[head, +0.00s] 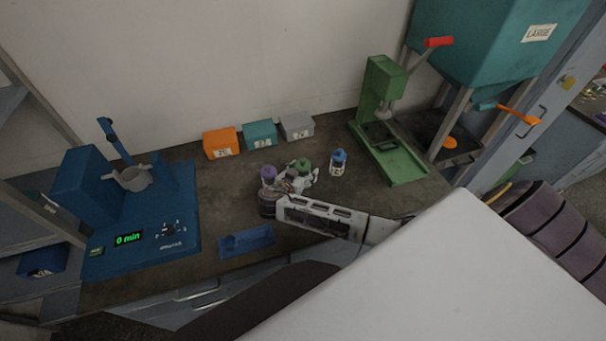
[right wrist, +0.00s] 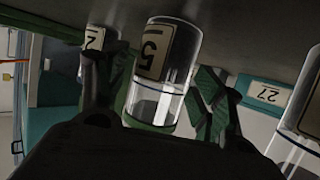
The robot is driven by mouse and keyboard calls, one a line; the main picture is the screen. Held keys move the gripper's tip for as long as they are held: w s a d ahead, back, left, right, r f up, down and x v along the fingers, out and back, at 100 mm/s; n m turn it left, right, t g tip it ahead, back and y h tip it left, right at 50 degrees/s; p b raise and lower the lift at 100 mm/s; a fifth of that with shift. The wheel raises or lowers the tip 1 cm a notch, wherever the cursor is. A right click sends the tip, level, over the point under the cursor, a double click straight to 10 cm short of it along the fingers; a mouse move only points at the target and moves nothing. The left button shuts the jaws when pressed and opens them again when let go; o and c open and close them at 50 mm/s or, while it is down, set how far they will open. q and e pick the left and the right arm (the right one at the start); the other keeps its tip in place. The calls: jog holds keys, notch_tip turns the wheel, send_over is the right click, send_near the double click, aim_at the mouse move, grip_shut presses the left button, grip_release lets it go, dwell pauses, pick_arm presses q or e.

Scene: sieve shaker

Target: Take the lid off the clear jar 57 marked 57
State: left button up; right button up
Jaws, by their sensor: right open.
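A clear jar with a green lid (head: 302,164) stands on the bench in the head view, partly hidden by my right gripper (head: 291,181). In the right wrist view, which is upside down, a clear jar (right wrist: 166,75) with a label showing a 5 is between the two open fingers of my right gripper (right wrist: 152,78). The rest of its number is not readable. Its green lid (right wrist: 148,123) is at the lower end in that view. I cannot tell whether the fingers touch the jar. My left gripper is not in view.
A purple-lidded jar (head: 268,172) and a blue-lidded jar (head: 338,161) stand close on either side. Orange (head: 220,143), teal (head: 259,135) and grey (head: 297,126) boxes line the wall. A blue shaker (head: 140,220) is left, a green press (head: 390,120) right, a blue tray (head: 246,239) in front.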

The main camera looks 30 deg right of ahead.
aim_at(303, 160)
jog(key=shift+w+d, duration=0.1)
dwell(0.4)
jog(key=c, duration=1.3)
jog(key=shift+r+b, duration=0.4)
jog(key=shift+r, duration=4.6)
jog(key=o, duration=0.6)
grip_shut()
